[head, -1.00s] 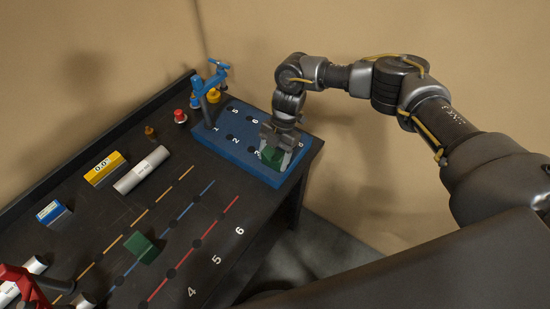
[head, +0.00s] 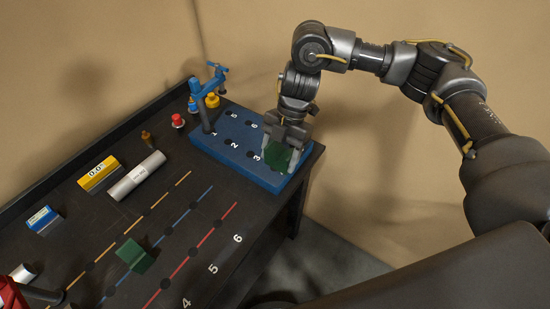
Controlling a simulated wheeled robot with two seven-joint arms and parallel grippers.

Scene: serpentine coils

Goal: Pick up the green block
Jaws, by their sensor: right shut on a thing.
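My right gripper (head: 282,143) points down over the right end of the blue numbered board. It is shut on a green block (head: 279,159), which shows between its fingers. Part of this block is hidden by the fingers, and I cannot tell whether it touches the board. My left gripper is not in view.
The blue board (head: 220,151) carries a blue clamp post (head: 206,100) at its left. A red button (head: 178,121), yellow box (head: 98,174), silver cylinder (head: 137,176) and blue box (head: 44,219) stand on the table (head: 165,215). The table's right front is clear.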

